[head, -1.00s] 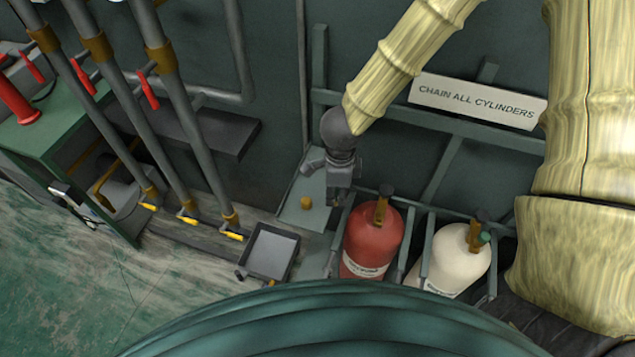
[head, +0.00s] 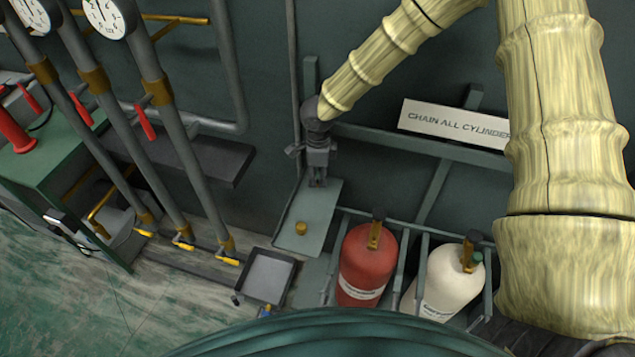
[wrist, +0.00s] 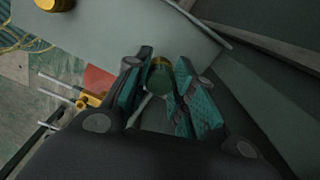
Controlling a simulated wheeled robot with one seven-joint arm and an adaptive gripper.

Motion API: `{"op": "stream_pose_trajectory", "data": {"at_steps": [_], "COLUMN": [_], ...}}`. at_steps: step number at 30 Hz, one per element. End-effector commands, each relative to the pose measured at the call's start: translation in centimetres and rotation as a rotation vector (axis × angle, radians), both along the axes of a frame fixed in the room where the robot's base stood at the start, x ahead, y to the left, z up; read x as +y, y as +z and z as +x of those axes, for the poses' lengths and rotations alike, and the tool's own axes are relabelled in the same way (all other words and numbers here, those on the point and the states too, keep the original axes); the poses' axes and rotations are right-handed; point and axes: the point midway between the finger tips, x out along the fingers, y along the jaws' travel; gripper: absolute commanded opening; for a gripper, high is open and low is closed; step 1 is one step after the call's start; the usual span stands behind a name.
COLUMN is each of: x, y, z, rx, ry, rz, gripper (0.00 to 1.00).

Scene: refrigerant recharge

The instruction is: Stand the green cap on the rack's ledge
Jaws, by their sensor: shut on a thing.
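My gripper (head: 318,182) is over the back part of the rack's ledge (head: 318,214), a flat grey-green plate beside the red cylinder. In the wrist view, its teal-padded fingers (wrist: 162,90) are shut on the green cap (wrist: 160,77), a small dark green round piece with a brass-coloured edge. The fingers partly hide the cap, and it cannot be made out in the head view. The ledge also fills the upper middle of the wrist view (wrist: 130,32). I cannot tell how high the cap is above it.
A brass cap (head: 301,228) stands on the ledge's front left. The red cylinder (head: 368,264) and a white cylinder (head: 450,290), with a green piece at its valve, stand in the rack to the right. A grey tray (head: 268,276) lies in front. The ledge's middle is bare.

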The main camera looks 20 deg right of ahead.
Motion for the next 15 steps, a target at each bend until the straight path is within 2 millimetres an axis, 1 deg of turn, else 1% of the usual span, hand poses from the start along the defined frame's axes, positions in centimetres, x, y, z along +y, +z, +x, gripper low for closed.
{"op": "stream_pose_trajectory", "data": {"at_steps": [2,9,15], "x": [0.0,0.0,0.0], "y": [-0.5,-3.2,-3.5], "z": [0.0,-0.1,-0.1], "rx": [0.002,0.003,0.001], "ry": [0.001,0.001,0.0], "rz": [-0.002,-0.001,0.0], "gripper": [0.02,0.02,0.02]}}
